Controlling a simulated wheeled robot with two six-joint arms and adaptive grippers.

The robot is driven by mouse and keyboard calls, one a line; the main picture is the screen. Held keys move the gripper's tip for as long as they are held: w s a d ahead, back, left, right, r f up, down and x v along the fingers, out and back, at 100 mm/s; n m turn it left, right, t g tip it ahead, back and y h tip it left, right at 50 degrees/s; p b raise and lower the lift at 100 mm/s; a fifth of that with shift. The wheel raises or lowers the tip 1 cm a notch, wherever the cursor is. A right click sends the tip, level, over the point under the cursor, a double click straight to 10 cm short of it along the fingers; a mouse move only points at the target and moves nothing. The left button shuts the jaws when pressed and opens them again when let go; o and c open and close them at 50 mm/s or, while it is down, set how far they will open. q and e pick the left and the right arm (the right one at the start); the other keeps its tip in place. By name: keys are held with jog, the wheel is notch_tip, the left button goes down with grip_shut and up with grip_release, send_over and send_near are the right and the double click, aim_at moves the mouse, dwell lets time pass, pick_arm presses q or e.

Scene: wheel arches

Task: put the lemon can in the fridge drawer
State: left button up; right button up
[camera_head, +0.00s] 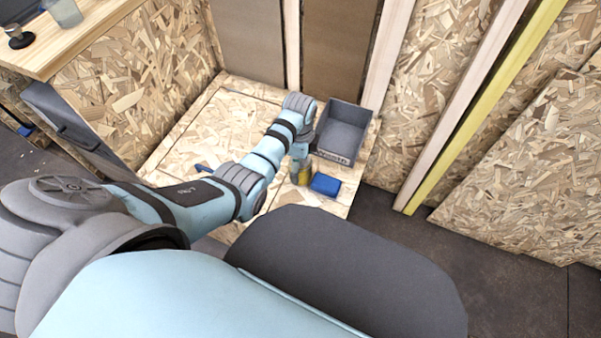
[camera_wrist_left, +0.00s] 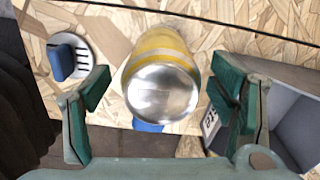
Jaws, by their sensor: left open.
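The lemon can, yellow with a bare silver end, stands on the wooden platform in the head view (camera_head: 304,176). In the left wrist view the can (camera_wrist_left: 160,62) lies between the green fingertips, its silver end facing the camera. My left gripper (camera_head: 300,158) is open above and around the can, with a gap on both sides. In the left wrist view its fingertips (camera_wrist_left: 160,92) do not touch the can. A grey drawer-like front (camera_head: 62,118) sticks out below the counter at left; I cannot tell whether it is the fridge drawer. My right gripper is not in view.
An open grey bin (camera_head: 352,118) with a lettered front stands right of my left gripper. A blue block (camera_head: 325,184) is close beside the can. A wooden counter (camera_head: 88,38) is at upper left. A wooden wall panel (camera_head: 530,170) is at right.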

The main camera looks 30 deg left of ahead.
pick_arm(q)
jog(key=shift+r, duration=0.1)
jog(key=c, duration=1.7)
jog(key=shift+r, duration=0.1)
jog(key=shift+c, duration=0.2)
